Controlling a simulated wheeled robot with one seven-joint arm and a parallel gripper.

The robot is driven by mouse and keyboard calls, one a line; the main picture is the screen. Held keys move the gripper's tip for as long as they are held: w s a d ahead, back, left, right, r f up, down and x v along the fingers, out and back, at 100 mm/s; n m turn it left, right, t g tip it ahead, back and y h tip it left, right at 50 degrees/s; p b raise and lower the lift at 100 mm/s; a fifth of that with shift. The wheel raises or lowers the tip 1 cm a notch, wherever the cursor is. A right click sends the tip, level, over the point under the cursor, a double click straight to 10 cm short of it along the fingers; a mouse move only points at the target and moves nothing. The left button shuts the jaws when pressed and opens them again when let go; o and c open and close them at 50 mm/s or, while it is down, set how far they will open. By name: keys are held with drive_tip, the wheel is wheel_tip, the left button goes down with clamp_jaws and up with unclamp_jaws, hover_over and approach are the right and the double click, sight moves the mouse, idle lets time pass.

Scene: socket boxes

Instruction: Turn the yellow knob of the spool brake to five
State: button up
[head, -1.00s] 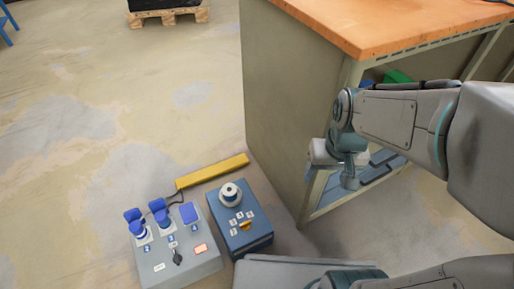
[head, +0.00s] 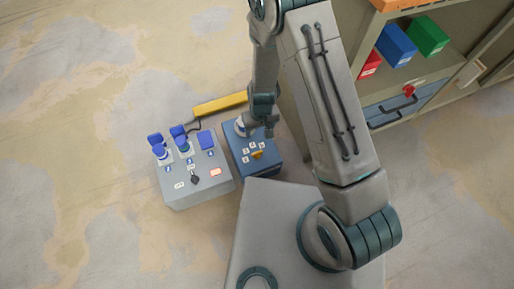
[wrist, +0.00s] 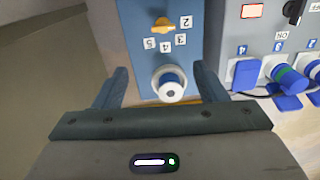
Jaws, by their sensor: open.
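The spool brake is a blue box (head: 262,168) on the floor, with a yellow knob (head: 257,155) and small white number tiles on its top. In the wrist view the yellow knob (wrist: 162,25) is at the top, with tiles 2, 3, 4 and 5 (wrist: 149,43) showing upside down beside it. I cannot tell which number it points to. A white and blue spool (wrist: 170,86) sits on the same box. My gripper (head: 262,130) is over the spool end of the box. In the wrist view its open fingers (wrist: 161,78) stand either side of the spool, apart from the knob.
A grey box (head: 205,185) with blue-capped sockets (head: 183,147), a black switch (head: 195,178) and labels stands left of the spool brake. A yellow bar (head: 218,104) lies behind. A workbench with shelf bins (head: 397,42) and a drawer (head: 392,106) is on the right. Open floor lies left.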

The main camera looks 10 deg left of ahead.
sight(257, 153)
drive_tip(key=f+b, duration=0.1)
drive_tip(key=f, duration=0.4)
drive_tip(key=f+b, duration=0.2)
drive_tip(key=f, duration=0.4)
drive_tip(key=s+f+b, duration=0.1)
drive_tip(key=f+b, duration=0.1)
drive_tip(key=f, duration=0.3)
drive_tip(key=shift+a+f, duration=0.35)
drive_tip(key=c, duration=1)
